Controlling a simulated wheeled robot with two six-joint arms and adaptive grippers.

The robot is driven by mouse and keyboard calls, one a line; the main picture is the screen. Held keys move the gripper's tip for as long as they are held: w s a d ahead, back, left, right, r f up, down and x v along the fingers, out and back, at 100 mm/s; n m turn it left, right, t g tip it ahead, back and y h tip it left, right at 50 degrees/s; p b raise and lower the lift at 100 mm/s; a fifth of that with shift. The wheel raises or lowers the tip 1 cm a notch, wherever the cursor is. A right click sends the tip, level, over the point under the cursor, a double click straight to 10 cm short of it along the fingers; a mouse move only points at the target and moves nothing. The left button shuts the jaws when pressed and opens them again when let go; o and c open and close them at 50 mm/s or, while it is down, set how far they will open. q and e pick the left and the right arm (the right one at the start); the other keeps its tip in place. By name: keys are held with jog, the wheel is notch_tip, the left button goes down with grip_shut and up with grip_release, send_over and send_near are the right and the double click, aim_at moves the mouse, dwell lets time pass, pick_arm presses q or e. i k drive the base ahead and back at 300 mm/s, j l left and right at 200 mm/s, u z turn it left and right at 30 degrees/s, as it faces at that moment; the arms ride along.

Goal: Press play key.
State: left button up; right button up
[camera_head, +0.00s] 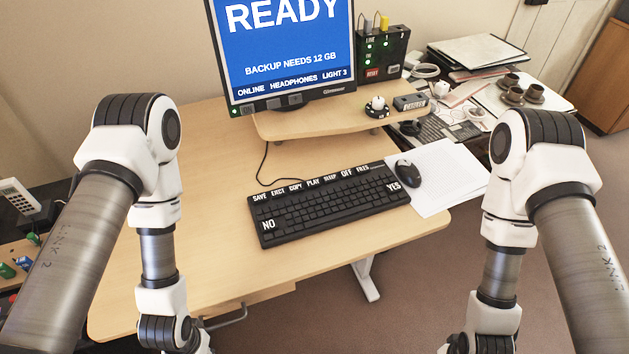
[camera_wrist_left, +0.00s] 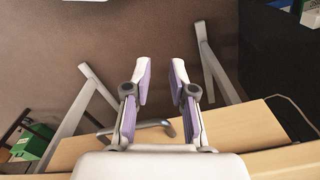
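The black keyboard (camera_head: 325,206) lies on the wooden desk in the head view. Its top row has white labels, SAVE, EJECT, COPY, PLAY, SLEEP, OFF and FILES. The PLAY key (camera_head: 313,182) is near the middle of that row. Large NO and YES labels mark the keyboard's lower left and right. My left gripper (camera_wrist_left: 160,88) shows in the left wrist view with its two purple-padded fingers apart and nothing between them. It is near the desk edge, away from the keyboard. My right gripper is below the head view's edge and cannot be seen.
The monitor (camera_head: 285,45) reads READY on a riser (camera_head: 330,122) behind the keyboard. A mouse (camera_head: 407,173) and white papers (camera_head: 445,178) lie to the keyboard's right. A black box with lights (camera_head: 382,55) stands by the monitor. The desk (camera_head: 215,235) left of the keyboard is clear.

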aim_at(316, 182)
jog(key=i+l+u, duration=0.1)
jog(key=l+u, duration=0.15)
jog(key=l, duration=0.3)
jog(key=i+l+u, duration=0.2)
jog(key=l, duration=0.35)
jog(key=i+l+u, duration=0.25)
jog(key=l, duration=0.15)
jog(key=l+u, duration=0.25)
jog(key=l, duration=0.15)
jog(key=i+l+u, duration=0.25)
jog(key=l, duration=0.2)
jog(key=l+u, duration=0.3)
jog(key=l, duration=0.15)
jog(key=k, duration=0.05)
